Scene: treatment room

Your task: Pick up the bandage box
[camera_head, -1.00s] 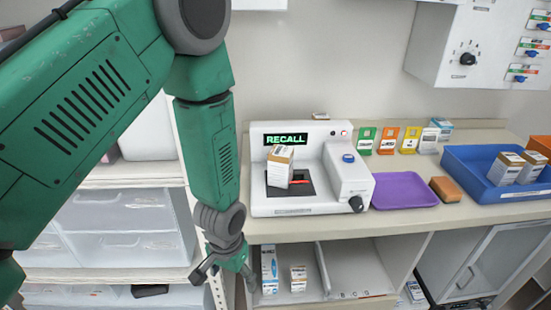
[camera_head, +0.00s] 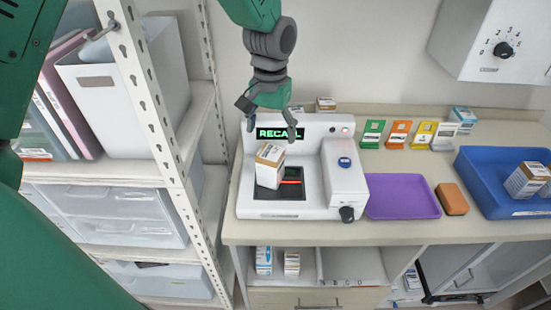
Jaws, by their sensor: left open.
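A small white box with a tan top (camera_head: 269,166) sits slightly tilted on the dark scan plate of the white scanner machine (camera_head: 345,190), whose display reads "RECALL". Its label is too small to read, so I cannot tell if it is the bandage box. My left gripper (camera_head: 272,122) is open and empty above and behind this box, in front of the display and apart from the box. It partly hides the display. Similar boxes stand in the blue tray (camera_head: 485,190) and on the lower shelf, including a white box (camera_head: 292,263). My right gripper is not in view.
A purple tray (camera_head: 402,197) and a brown sponge-like block (camera_head: 452,199) lie right of the scanner. Several coloured cards (camera_head: 398,134) stand behind them. A metal rack (camera_head: 150,110) with bins stands at the left. A wall cabinet (camera_head: 495,45) overhangs the right.

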